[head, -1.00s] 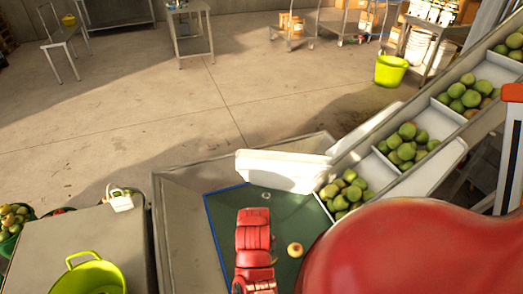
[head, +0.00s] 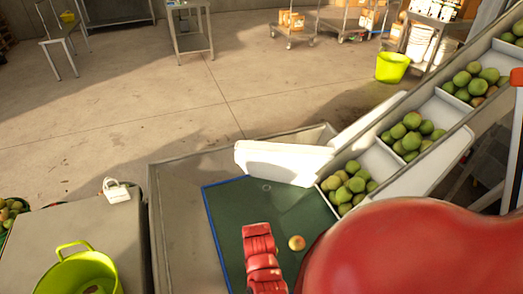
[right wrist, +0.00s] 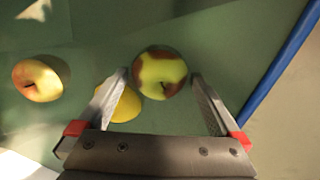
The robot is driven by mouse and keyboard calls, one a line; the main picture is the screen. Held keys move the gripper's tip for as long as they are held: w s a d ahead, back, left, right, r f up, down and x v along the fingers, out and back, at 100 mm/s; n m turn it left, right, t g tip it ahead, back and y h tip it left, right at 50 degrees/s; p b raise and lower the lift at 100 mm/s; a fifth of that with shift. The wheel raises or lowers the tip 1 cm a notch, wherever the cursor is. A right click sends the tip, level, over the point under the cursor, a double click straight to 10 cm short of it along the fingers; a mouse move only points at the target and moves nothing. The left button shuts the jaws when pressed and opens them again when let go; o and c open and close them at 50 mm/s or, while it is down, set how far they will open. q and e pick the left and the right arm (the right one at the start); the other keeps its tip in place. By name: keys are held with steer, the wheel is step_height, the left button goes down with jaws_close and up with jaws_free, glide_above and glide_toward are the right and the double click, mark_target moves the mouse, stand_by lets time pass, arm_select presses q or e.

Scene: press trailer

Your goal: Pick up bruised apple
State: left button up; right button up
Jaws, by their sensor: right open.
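In the right wrist view, a yellow-green apple with dark brown patches (right wrist: 160,72), the bruised one, lies on the green mat (right wrist: 225,30). My right gripper (right wrist: 160,75) is open, its fingertips on either side of this apple; I cannot tell their height above the mat. A yellow fruit (right wrist: 128,106) lies close by, partly behind one finger. A yellow-red apple (right wrist: 37,80) lies apart at the left. In the head view, one apple (head: 296,243) shows beside my red arm; that arm hides the gripper and bruised apple. My left gripper is not in view.
The mat has a blue edge (head: 222,245) inside a grey metal tray (head: 175,215). A white chute piece (head: 285,162) and a sloped conveyor (head: 388,172) with green apples stand behind and right. A lime bucket (head: 78,270) sits on the left table.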

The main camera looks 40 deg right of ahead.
steer(key=shift+f, duration=0.85)
steer(key=c, duration=1.3)
steer(key=shift+r, duration=0.1)
steer(key=shift+d+r, duration=0.1)
steer(key=shift+r, duration=0.5)
step_height(320, 180, up, 6)
steer(key=shift+w+f+b, duration=0.1)
steer(key=shift+b, duration=0.75)
step_height(320, 180, up, 2)
steer(key=shift+p, duration=0.75)
steer(key=shift+r+p, duration=0.45)
steer(key=shift+r, duration=0.1)
steer(key=shift+f, duration=0.1)
